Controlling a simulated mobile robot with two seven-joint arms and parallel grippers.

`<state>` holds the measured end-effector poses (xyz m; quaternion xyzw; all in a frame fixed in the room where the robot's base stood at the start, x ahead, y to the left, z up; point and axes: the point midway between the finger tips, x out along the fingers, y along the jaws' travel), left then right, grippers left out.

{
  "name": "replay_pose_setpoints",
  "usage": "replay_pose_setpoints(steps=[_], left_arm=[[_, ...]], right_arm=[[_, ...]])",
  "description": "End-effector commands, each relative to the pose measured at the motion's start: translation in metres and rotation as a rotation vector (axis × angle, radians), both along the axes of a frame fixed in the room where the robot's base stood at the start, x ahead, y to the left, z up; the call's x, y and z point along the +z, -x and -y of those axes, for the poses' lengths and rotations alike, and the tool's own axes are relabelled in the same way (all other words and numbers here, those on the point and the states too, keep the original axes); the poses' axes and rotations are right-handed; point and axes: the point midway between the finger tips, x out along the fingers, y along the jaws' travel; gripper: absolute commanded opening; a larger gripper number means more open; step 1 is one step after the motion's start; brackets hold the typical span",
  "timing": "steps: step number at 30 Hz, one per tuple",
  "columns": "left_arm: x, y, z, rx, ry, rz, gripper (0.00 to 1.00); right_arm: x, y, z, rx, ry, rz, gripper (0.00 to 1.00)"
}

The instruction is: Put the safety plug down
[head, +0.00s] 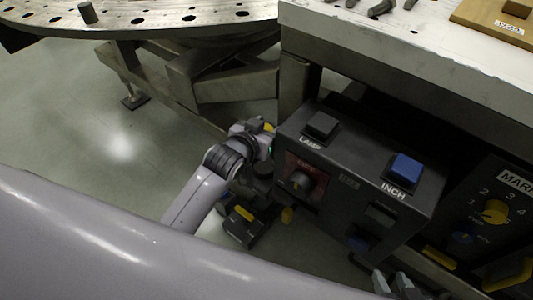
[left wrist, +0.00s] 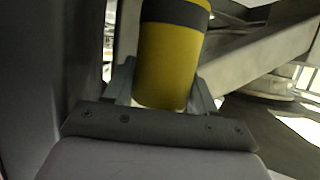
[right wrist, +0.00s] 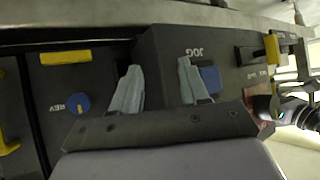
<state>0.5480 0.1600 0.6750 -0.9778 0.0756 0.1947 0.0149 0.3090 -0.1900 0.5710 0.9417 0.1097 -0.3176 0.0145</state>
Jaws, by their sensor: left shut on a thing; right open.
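The safety plug (left wrist: 168,55), a yellow cylinder with a dark band, stands between the fingers of my left gripper (left wrist: 162,90) in the left wrist view. The gripper is shut on it. In the head view my left gripper (head: 266,138) is beside the upper left edge of the dark control box (head: 345,160), and only a bit of yellow shows there. My right gripper (right wrist: 160,82) is open and empty, in front of the control panel near the blue JOG button (right wrist: 209,79). It also shows at the bottom of the head view (head: 394,283).
The box carries a LAMP switch (head: 321,125), an OFF knob (head: 301,179) and a blue INCH button (head: 406,167). A white-topped bench (head: 400,45) overhangs it. A round perforated plate (head: 150,20) stands at the back left. A black-and-yellow object (head: 244,225) sits below my left arm.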

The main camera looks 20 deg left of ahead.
Motion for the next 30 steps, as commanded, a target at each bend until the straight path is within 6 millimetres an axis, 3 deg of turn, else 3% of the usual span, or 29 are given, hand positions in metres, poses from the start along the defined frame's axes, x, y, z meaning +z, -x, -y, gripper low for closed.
replay_pose_setpoints(steps=[1,3,11,18,23,30], left_arm=[[-0.016,0.0,0.0,0.0,0.001,-0.001,0.2],[-0.027,0.0,0.0,0.0,0.001,0.0,0.2],[-0.045,0.0,0.0,0.001,0.0,0.001,0.2],[-0.08,0.0,0.0,0.001,0.002,0.001,0.2],[-0.08,-0.001,0.0,0.0,0.001,0.003,0.2],[-0.084,-0.001,0.0,0.0,0.001,0.002,0.2]], right_arm=[[-0.008,0.0,0.0,0.0,0.0,0.0,0.45],[-0.011,0.0,0.0,0.001,0.001,0.001,0.45],[-0.015,-0.002,0.0,0.0,0.001,0.005,0.45],[-0.022,-0.004,-0.004,0.012,0.003,0.011,0.45],[-0.008,-0.011,-0.009,0.021,-0.005,0.039,0.45],[-0.01,-0.011,-0.011,0.023,-0.006,0.042,0.45]])
